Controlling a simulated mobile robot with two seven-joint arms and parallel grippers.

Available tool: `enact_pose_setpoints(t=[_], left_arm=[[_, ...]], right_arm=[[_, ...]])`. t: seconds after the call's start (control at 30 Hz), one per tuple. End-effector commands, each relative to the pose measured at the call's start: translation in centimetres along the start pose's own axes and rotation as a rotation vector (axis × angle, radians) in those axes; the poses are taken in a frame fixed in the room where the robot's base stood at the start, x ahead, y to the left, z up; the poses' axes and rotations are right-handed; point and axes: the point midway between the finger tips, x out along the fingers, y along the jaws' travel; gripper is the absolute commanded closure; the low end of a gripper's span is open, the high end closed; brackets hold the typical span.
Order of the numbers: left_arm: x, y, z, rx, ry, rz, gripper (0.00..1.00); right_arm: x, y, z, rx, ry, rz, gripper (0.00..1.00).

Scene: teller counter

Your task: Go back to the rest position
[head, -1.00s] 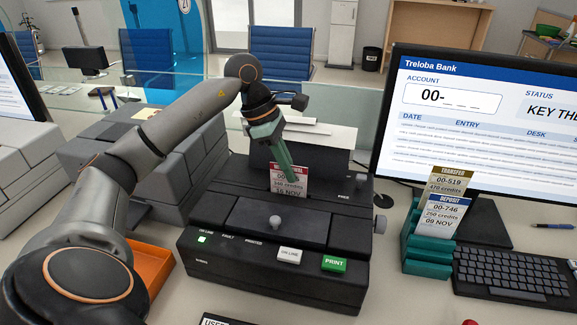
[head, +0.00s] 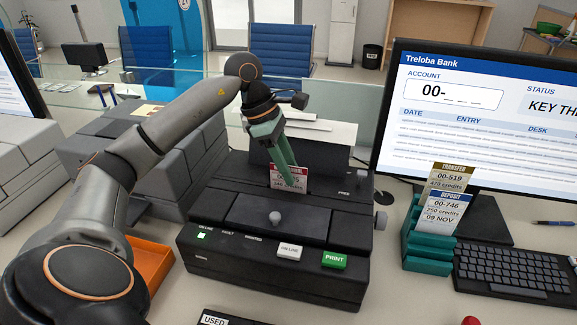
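My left gripper (head: 288,180), with teal fingers, points down at the back of the black slip printer (head: 315,280). Its fingertips are close together on a red-headed slip (head: 298,183) and cover part of its print. The slip stands upright in the printer's slot, its lower part hidden inside. The fingers are seen nearly edge-on. My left arm reaches in from the left, over an orange tray (head: 152,262). My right gripper is not in view.
A teal rack (head: 428,262) with two slips stands right of the printer, beside a keyboard (head: 515,270) and monitor (head: 470,120). A dark holder marked USED (head: 215,320) and a red thing (head: 470,321) show at the bottom edge. Grey boxes (head: 85,150) stand left.

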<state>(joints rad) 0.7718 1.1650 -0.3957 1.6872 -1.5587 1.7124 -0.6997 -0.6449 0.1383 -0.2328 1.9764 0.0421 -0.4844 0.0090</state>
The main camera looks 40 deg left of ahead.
Motion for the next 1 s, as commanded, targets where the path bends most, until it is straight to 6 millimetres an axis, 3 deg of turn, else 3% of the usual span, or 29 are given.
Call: enact_pose_setpoints(t=[0.43, 0.7, 1.0], left_arm=[[-0.3, 0.0, 0.1, 0.0, 0.0, 0.0, 0.63], [-2.0, 0.0, 0.8, 0.0, 0.0, 0.0, 0.63], [-4.0, 0.0, 1.7, 0.0, -0.001, 0.001, 0.63]], right_arm=[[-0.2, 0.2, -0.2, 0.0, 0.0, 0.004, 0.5], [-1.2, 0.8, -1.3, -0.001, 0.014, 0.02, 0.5], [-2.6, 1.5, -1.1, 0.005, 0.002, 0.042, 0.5]])
